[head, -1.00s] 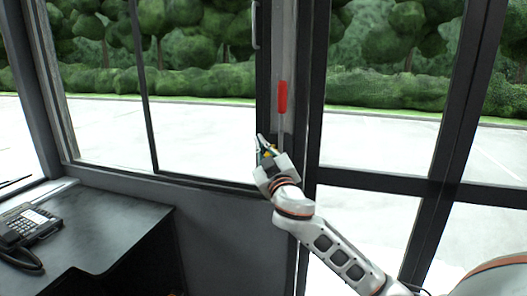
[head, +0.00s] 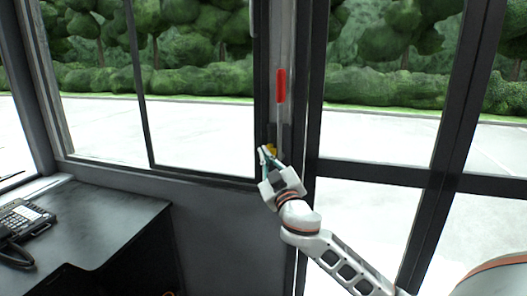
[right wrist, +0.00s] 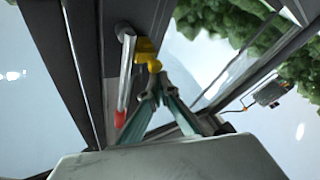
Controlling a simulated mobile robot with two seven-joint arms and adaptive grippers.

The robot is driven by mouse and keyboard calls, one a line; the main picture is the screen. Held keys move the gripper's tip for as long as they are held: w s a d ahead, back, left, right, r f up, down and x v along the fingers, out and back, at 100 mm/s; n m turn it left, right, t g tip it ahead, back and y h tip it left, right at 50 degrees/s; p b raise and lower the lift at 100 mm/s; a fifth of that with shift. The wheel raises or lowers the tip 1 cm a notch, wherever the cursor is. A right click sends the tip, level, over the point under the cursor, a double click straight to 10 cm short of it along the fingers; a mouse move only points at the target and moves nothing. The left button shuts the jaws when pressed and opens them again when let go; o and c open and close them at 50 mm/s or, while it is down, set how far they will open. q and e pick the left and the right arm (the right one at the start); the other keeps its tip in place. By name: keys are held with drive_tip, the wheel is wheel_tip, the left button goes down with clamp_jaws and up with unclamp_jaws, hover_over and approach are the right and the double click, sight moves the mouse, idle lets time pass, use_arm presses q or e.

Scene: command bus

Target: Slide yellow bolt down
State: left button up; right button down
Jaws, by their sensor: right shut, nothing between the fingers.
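The yellow bolt (head: 271,149) is small and sits on the dark post between the window and the glass door. In the right wrist view the yellow bolt (right wrist: 147,50) shows as a bent yellow piece on the dark frame. My right gripper (head: 264,152) is at the post, just below and beside the bolt. In the right wrist view the fingertips of my right gripper (right wrist: 155,73) are together right by the bolt's lower end, with nothing held between them. I cannot tell whether they touch it. My left gripper is not in view.
A lever with a red handle (head: 281,85) and a silver rod (right wrist: 127,75) stands on the post close to the bolt. A dark desk (head: 110,225) with a telephone (head: 22,222) is at the left. The glass door (head: 375,130) is at the right.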

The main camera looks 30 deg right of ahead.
use_arm(q)
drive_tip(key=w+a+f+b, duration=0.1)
drive_tip(key=b, duration=0.1)
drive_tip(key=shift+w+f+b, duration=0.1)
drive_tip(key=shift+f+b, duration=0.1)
drive_tip(key=shift+b, duration=0.1)
use_arm(e)
wheel_tip(320, 180, down, 6)
drive_tip(key=shift+f, duration=0.15)
